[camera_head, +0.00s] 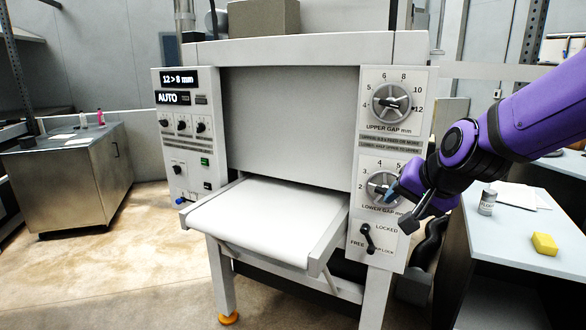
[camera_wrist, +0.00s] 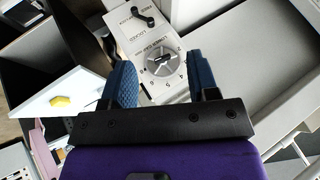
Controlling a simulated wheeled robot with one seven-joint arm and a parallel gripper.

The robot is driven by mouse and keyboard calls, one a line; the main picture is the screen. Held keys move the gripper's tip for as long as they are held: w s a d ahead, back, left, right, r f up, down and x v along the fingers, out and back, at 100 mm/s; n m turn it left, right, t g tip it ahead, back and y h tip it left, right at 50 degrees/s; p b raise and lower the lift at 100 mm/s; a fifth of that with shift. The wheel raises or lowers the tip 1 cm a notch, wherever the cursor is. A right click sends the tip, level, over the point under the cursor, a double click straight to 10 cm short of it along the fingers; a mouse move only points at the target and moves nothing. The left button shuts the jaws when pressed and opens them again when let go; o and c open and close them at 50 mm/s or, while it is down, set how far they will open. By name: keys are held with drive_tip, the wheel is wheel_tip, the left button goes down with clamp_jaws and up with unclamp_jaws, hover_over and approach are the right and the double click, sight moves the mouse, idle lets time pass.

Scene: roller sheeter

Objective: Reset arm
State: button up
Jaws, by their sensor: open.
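My gripper (camera_head: 400,208) is at the end of my purple arm, in front of the right control panel of the white roller sheeter (camera_head: 290,50). Its blue fingers are apart and hold nothing; in the wrist view the open gripper (camera_wrist: 157,58) frames the lower gap dial (camera_wrist: 162,64). In the head view the lower gap dial (camera_head: 379,187) is partly covered by a finger. I cannot tell whether a finger touches the dial. Above it is the upper gap dial (camera_head: 392,103). Below is the black lock lever (camera_head: 368,239), tilted between the LOCKED and FREE labels.
A side table (camera_head: 520,236) at the right holds a small can (camera_head: 487,202) and a yellow block (camera_head: 544,243). The sheeter's feed tray (camera_head: 262,220) juts forward. A metal cabinet (camera_head: 75,190) stands at the left. The floor (camera_head: 130,270) between is clear.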

drive_tip(key=s+d+r+n, duration=0.1)
drive_tip(key=s+d+r, duration=0.1)
drive_tip(key=s, duration=0.5)
drive_tip(key=s+d+r+n+g+h, duration=0.1)
drive_tip(key=s+d+r+n, duration=0.1)
drive_tip(key=s+d, duration=0.2)
drive_tip(key=s+d+r+n+g+h, duration=0.1)
drive_tip(key=s+d+r+n, duration=0.1)
drive_tip(key=s, duration=0.8)
drive_tip(key=shift+d, duration=0.4)
